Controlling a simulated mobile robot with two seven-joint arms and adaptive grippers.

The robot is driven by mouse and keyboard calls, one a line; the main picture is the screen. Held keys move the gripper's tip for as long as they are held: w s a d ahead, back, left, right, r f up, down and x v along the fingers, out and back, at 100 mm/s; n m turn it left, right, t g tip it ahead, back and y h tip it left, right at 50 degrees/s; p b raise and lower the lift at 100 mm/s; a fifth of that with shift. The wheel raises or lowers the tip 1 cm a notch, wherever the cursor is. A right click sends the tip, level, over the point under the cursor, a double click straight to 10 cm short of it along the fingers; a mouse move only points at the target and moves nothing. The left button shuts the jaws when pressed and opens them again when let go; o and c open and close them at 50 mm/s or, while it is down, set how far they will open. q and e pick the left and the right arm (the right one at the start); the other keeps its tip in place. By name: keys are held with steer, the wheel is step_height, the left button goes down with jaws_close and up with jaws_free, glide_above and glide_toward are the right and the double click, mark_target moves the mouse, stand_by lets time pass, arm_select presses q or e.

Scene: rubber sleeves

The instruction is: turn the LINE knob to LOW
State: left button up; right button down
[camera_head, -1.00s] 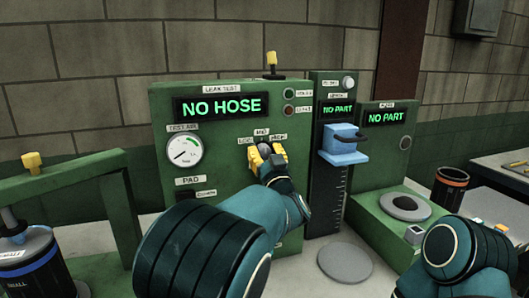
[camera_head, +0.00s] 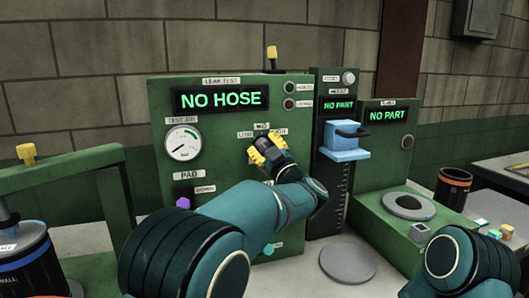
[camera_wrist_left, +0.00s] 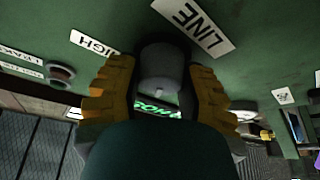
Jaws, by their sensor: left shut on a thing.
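The LINE knob (camera_wrist_left: 162,66) is a grey round knob on the green leak test panel (camera_head: 232,147). In the left wrist view it sits between the two yellow fingers of my left gripper (camera_wrist_left: 160,92), which is shut on it. The LINE label (camera_wrist_left: 196,24) and the HIGH label (camera_wrist_left: 94,41) are beside it. In the head view my left gripper (camera_head: 270,152) covers most of the knob, below the row of setting labels (camera_head: 262,131). The knob's pointer cannot be made out. My right gripper is out of view.
A pressure gauge (camera_head: 184,142) and a PAD section with a purple button (camera_head: 183,203) are left of the knob. A blue block fixture (camera_head: 343,140) stands on the column to the right. A grey disc (camera_head: 347,264) lies on the bench in front.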

arm_select(q)
steer(key=shift+a+n+g+y+b, duration=0.1)
steer(key=shift+n+g+y+b, duration=0.35)
steer(key=shift+n, duration=1.25)
steer(key=shift+r+g+y, duration=0.1)
steer(key=shift+g+y, duration=0.15)
steer(key=o, duration=1.2)
steer(key=v, duration=1.2)
